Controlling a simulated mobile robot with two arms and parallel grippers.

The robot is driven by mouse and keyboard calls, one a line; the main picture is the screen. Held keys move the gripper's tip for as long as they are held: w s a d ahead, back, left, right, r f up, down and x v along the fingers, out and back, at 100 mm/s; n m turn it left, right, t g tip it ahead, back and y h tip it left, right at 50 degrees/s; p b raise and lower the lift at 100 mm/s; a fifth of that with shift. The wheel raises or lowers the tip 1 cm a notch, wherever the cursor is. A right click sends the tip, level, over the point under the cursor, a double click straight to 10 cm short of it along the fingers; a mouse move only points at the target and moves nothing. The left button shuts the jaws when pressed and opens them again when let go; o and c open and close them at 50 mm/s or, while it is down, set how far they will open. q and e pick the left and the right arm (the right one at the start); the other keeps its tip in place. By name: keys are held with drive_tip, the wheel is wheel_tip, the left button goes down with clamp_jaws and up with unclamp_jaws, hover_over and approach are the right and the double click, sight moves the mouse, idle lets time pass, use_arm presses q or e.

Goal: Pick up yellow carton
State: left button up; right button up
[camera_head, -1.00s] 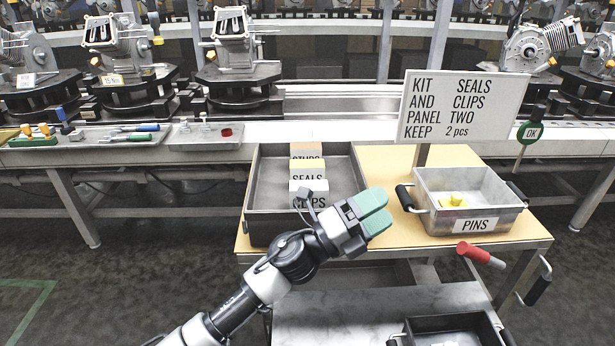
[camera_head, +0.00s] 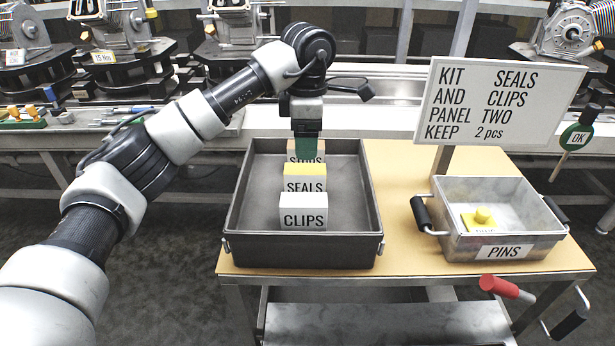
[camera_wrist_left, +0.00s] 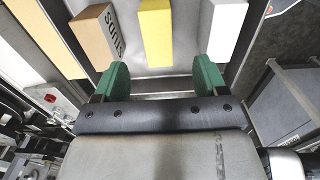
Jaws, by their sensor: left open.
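The yellow carton (camera_head: 304,178), with a yellow top and a white front marked SEALS, stands upright in the dark grey tray (camera_head: 240,235). It is between the white CLIPS carton (camera_head: 303,213) in front and the brown STUDS carton (camera_head: 305,153) behind. In the left wrist view the yellow carton (camera_wrist_left: 156,32) lies ahead of the gripper (camera_wrist_left: 162,80), whose fingers are spread wide and empty. My right gripper is not in view.
A grey bin marked PINS (camera_head: 503,252), with yellow pieces inside, stands at the right of the table (camera_head: 400,200). A sign (camera_head: 498,100) stands behind it. A conveyor with machines runs along the back. Free table lies between tray and bin.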

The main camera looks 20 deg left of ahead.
sight(305, 168)
use_arm(q)
wheel_tip(305, 168, down, 3)
drive_tip(key=shift+s+r, duration=0.1)
drive_tip(key=shift+r, duration=0.05)
drive_tip(key=shift+w+a+f, duration=0.15)
drive_tip(key=shift+f, duration=1.35)
drive_tip(key=shift+w+a+f, duration=0.1)
drive_tip(key=shift+f, duration=1.35)
drive_tip(key=c, duration=1)
drive_tip(key=shift+c, duration=0.2)
drive_tip(key=shift+r, duration=0.1)
wheel_tip(305, 168, up, 4)
drive_tip(key=shift+f, duration=0.1)
drive_tip(key=w+d+r, duration=0.3)
drive_tip(key=d+r, duration=0.4)
drive_tip(key=d, duration=0.4)
drive_tip(key=shift+d, duration=0.15)
